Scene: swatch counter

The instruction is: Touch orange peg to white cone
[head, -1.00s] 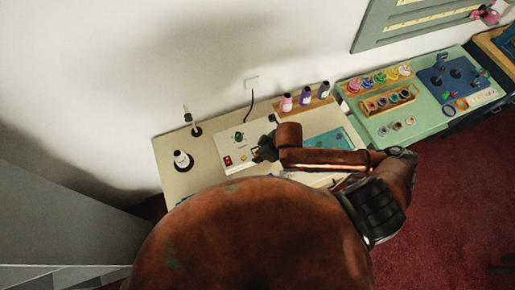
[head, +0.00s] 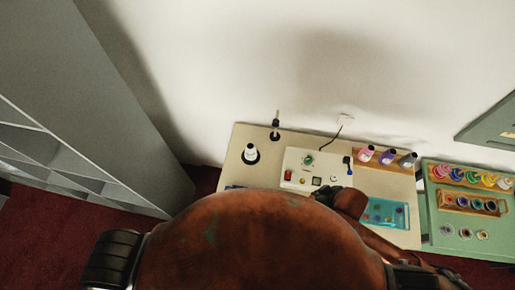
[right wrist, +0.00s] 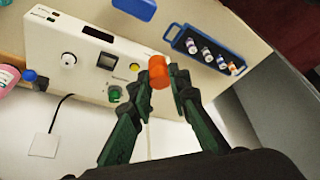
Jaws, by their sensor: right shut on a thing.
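The orange peg (right wrist: 158,72) shows in the right wrist view, held between the fingertips of my right gripper (right wrist: 162,82). The gripper is shut on it, over the white control box. In the head view my right gripper (head: 326,196) is at the box's front edge, partly behind my own body, and the peg cannot be made out. My left gripper is not in view.
The control box (head: 312,165) has knobs and buttons. A dark stand (head: 275,130) rises behind the cone. Three bottles (head: 386,157) stand in a wooden rack at right; a teal tray (head: 385,212) lies before them. A blue rack (right wrist: 208,50) holds several small cylinders. The wall is behind the counter.

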